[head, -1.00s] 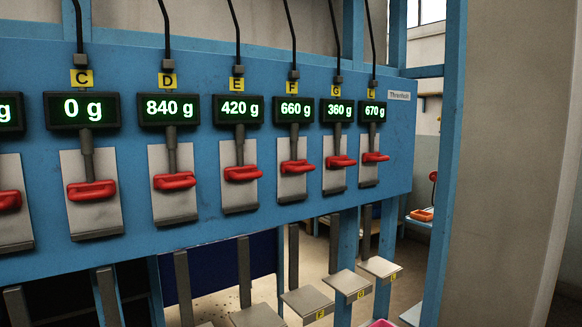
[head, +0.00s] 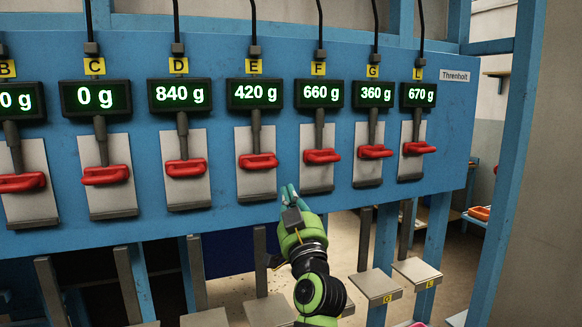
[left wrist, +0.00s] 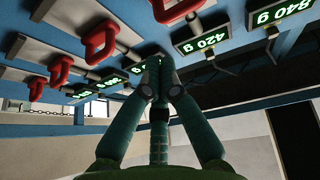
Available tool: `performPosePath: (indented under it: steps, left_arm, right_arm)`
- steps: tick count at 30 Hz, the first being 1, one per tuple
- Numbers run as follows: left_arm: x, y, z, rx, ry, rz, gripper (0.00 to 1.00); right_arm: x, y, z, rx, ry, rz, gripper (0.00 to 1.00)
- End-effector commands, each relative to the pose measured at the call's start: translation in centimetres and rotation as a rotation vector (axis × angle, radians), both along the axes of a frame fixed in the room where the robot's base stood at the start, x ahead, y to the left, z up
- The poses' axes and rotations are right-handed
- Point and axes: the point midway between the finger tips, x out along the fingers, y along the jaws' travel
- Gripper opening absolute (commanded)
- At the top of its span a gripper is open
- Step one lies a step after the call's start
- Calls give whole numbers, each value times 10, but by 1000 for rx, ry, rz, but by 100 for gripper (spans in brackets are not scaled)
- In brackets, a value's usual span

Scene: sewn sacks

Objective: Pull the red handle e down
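The red handle e (head: 258,161) sits on a grey plate below the yellow E label (head: 253,68) and the 420 g display (head: 254,93). In the left wrist view, a red handle (left wrist: 175,9) beside the 420 g display appears to be the same one, cut by the top edge. My left gripper (head: 290,196) is below and right of handle e, between the E and F plates and apart from the handle. Its fingers meet at the tips in the left wrist view (left wrist: 158,62), with nothing between them. My right gripper is out of view.
Similar red handles flank it: D (head: 186,168) on the left and F (head: 322,156) on the right, close to my gripper. The blue panel (head: 225,215) carries them all. Small grey platforms (head: 375,285) stand below it. A blue post (head: 508,160) rises at the right.

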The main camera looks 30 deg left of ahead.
Motion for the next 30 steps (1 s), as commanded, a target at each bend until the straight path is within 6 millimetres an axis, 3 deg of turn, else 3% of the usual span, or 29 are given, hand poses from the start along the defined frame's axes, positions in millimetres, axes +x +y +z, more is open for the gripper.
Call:
performPosePath:
  steps: [1, 4, 10, 20, 30]
  left_arm:
    - [-13, 6, 20, -8, -45, 28, 0]
    - [-30, 15, 43, -17, -101, 68, 0]
    - [-39, 19, 53, -20, -128, 89, 0]
    - [-35, 22, 57, -18, -124, 86, 0]
    - [0, 63, 92, -15, -123, 88, 0]
  right_arm:
    - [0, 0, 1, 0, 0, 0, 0]
    - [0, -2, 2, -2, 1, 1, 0]
    - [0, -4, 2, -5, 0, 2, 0]
    - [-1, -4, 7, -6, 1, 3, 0]
    - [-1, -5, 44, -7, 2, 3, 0]
